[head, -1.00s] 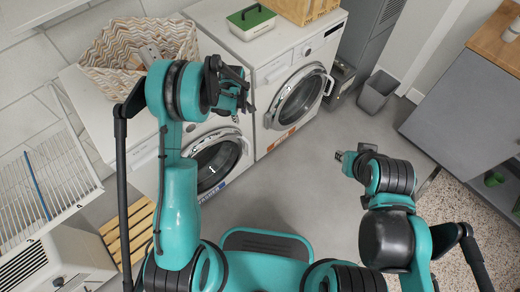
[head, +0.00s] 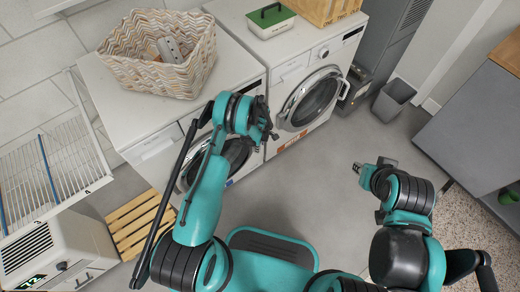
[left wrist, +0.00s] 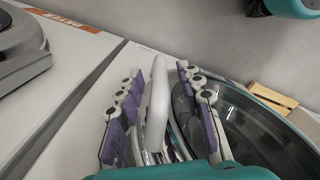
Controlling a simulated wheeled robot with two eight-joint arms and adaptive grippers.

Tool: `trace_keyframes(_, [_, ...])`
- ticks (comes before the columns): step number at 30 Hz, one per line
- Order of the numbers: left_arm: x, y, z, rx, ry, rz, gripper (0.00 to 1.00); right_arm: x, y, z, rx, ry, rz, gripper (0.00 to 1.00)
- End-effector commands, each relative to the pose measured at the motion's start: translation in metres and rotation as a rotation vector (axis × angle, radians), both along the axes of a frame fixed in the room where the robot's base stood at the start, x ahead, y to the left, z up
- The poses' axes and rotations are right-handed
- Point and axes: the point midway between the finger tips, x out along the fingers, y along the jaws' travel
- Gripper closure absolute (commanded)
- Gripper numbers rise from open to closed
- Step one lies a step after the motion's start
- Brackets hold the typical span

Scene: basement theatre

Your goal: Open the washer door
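Two white front-loading washers stand side by side. The left washer's round dark-glass door (head: 232,158) is partly hidden behind my left arm and looks closed. The door also fills the right of the left wrist view (left wrist: 250,125). My left gripper (head: 268,122) is at this door's right edge. In the left wrist view my left gripper (left wrist: 160,110) is open, with its purple-padded fingers on either side of the white door handle (left wrist: 158,100). I cannot tell whether they touch it. My right gripper (head: 373,165) is empty over the floor and looks open.
The right washer (head: 292,75) has a round door and a green-lidded box (head: 270,20) on top. A woven basket (head: 160,80) stands on the left washer. A grey bin (head: 393,100), wooden slats (head: 140,222) and a wire rack (head: 50,170) are nearby. Floor before the washers is clear.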

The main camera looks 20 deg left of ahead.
Motion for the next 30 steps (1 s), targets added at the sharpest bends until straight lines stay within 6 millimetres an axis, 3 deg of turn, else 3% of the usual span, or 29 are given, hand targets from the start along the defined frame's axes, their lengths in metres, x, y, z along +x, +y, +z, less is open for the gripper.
trace_keyframes(6, [0.0,0.0,-0.022,0.0,0.0,-0.001,0.63,0.0,0.0,-0.01,0.0,0.0,0.0,0.73])
trace_keyframes(14, [-0.001,0.0,-0.023,0.0,0.0,-0.001,0.63,0.0,0.0,-0.009,0.0,0.0,0.0,0.73])
trace_keyframes(15, [-0.001,0.0,-0.023,0.0,0.0,-0.001,0.66,0.0,0.0,-0.009,0.0,0.0,0.0,0.73])
trace_keyframes(19, [0.0,0.0,-0.023,0.0,0.0,-0.001,1.0,0.0,0.0,-0.009,0.0,0.0,0.0,0.73])
trace_keyframes(30, [0.0,-0.003,-0.023,0.0,0.0,0.001,1.0,0.0,0.0,-0.009,0.0,0.0,0.0,0.73])
